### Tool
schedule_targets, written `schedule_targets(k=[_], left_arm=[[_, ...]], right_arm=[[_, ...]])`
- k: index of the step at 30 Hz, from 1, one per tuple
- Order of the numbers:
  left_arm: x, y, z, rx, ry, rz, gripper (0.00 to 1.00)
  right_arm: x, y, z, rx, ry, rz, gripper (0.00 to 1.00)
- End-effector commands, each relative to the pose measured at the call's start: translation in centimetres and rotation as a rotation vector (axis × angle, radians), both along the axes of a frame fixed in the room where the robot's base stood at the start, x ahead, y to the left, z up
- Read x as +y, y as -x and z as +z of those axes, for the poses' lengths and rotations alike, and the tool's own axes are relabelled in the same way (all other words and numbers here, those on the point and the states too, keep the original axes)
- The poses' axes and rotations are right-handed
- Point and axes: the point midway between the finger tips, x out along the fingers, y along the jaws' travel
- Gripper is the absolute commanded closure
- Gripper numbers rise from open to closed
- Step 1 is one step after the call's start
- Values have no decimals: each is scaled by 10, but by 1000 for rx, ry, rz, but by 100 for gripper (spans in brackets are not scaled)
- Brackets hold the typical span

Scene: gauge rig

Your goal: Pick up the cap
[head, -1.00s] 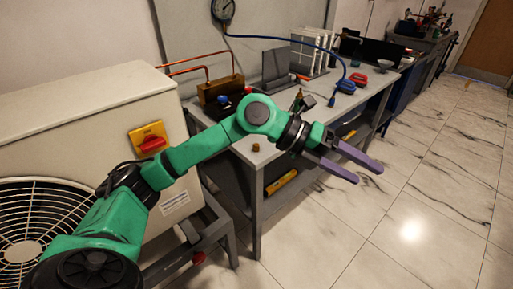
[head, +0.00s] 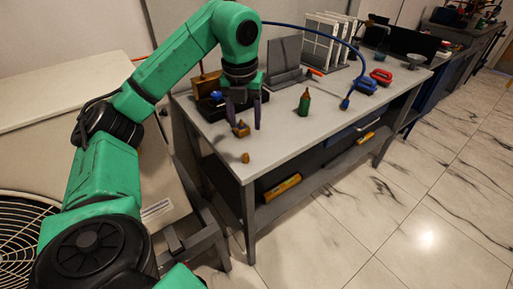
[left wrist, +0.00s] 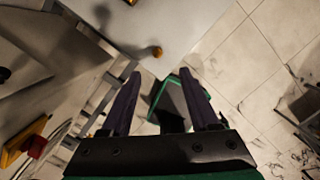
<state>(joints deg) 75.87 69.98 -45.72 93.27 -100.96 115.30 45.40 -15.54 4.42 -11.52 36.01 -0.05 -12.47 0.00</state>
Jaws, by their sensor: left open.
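A small brass piece, seemingly the cap (head: 245,157), stands on the grey table (head: 290,140) near its front left corner. It also shows in the left wrist view (left wrist: 157,51), just beyond and between the fingertips. My left gripper (head: 243,127) points down over the table's left part, open. In the head view a second, larger brass piece (head: 240,130) shows between its fingers. I cannot tell whether the fingers touch it. In the wrist view the open fingers (left wrist: 160,73) hold nothing. My right gripper is not in view.
A green bottle (head: 304,102) stands right of my left gripper. A grey upright plate (head: 285,58), a blue hose (head: 352,60) and red (head: 381,76) and blue (head: 366,84) items are further back. A yellow level (head: 282,187) lies on the lower shelf. The table's front middle is clear.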

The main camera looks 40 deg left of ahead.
Motion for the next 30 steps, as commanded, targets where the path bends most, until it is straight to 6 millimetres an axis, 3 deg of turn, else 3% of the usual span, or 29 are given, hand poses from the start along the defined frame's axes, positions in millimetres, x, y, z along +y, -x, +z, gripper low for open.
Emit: schedule_targets(k=[1,8,19,26,27,30], left_arm=[[0,-1,-22,5,2,-2,38],[5,-8,-71,6,0,-3,38],[12,-16,-128,2,2,-3,38],[12,-17,-135,0,3,-4,38],[12,-17,-135,0,3,-4,42],[12,-17,-134,0,3,-4,81]], right_arm=[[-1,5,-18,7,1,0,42],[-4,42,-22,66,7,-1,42],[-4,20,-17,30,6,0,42],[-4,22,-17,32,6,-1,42],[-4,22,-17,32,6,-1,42],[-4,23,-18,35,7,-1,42]])
